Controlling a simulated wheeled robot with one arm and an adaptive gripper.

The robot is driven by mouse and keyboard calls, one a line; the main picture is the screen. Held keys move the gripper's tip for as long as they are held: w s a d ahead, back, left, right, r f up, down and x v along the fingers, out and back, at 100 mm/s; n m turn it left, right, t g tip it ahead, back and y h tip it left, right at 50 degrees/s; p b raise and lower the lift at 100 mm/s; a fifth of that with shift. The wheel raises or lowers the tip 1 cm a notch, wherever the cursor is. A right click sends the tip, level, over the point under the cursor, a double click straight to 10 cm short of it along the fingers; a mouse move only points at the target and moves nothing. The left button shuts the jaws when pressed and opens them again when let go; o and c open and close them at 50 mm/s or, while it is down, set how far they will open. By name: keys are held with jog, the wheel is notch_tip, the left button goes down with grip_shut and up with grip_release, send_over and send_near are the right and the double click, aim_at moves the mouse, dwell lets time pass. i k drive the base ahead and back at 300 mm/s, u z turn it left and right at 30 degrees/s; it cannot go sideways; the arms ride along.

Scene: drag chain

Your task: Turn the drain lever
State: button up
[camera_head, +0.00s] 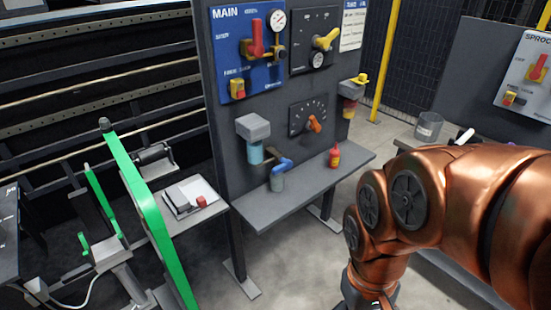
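A blue lever (281,163) sits below a grey filter head (253,126) with a light blue bowl (256,152), on the dark panel. It looks like the drain lever; no label on it is readable. A grey-green cup (277,183) stands on the shelf under the lever. My copper-coloured arm fills the right side and bends down to the bottom edge, well to the right of the lever. My gripper is out of the picture below, so its fingers are hidden.
The shelf (300,192) juts out below the lever and holds a small red bottle (334,156). An orange knob (313,124), a red lever (257,38) and a yellow lever (327,40) are on the panel. A green bar (140,190) stands at left. Floor is clear before the shelf.

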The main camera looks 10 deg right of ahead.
aim_at(287, 164)
jog(key=z, duration=2.05)
jog(key=k, duration=1.25)
jog(key=u, duration=2)
